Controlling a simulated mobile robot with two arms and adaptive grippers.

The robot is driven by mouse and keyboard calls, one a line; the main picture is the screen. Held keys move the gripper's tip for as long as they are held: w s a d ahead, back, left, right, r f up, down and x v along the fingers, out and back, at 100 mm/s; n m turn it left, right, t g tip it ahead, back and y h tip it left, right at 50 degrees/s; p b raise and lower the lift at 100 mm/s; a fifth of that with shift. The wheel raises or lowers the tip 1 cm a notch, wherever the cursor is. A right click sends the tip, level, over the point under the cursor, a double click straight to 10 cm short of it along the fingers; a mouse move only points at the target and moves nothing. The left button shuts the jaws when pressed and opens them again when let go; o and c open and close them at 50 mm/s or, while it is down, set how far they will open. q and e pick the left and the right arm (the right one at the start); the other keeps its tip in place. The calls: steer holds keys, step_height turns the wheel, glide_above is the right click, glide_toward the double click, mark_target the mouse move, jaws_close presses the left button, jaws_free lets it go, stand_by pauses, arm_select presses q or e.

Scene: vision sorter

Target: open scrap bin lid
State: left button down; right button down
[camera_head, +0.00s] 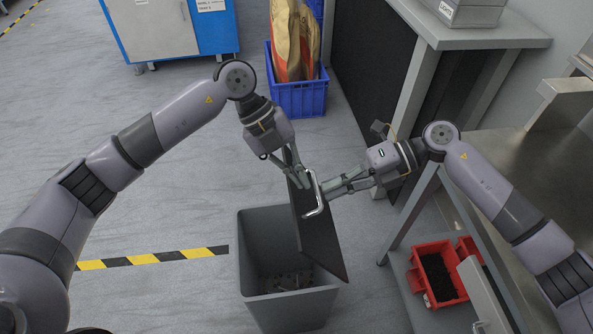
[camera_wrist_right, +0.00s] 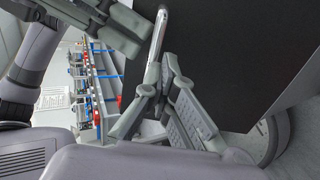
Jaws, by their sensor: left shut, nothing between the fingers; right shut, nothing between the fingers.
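The scrap bin (camera_head: 262,232) is an open-topped grey box on the floor, with small scraps inside. Its dark lid (camera_head: 318,245) stands steeply tilted up over the bin's right part. A silver bar handle (camera_head: 315,194) is on the lid's right-hand face. My right gripper (camera_head: 322,188) is shut and empty, its tips at or beside the handle. In the right wrist view the handle (camera_wrist_right: 155,45) and black lid (camera_wrist_right: 230,55) are close to its fingertips (camera_wrist_right: 165,68). My left gripper (camera_head: 294,178) is shut and empty at the lid's upper edge; exact contact is unclear.
A blue crate (camera_head: 300,98) with bags stands behind the bin. A red tray (camera_head: 437,277) of dark pieces lies on a low shelf at right, under the metal worktop (camera_head: 500,150). Striped floor tape (camera_head: 160,257) runs left of the bin. Floor there is clear.

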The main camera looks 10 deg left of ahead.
arm_select(q)
steer(key=shift+w+d+r, duration=0.1)
steer(key=shift+d+r, duration=0.05)
steer(key=shift+d, duration=0.25)
steer(key=shift+w+d+r, duration=0.1)
steer(key=shift+d+r, duration=0.05)
steer(key=shift+d, duration=0.25)
arm_select(e)
steer(key=c, duration=2.3)
jaws_free()
steer(key=o, duration=0.6)
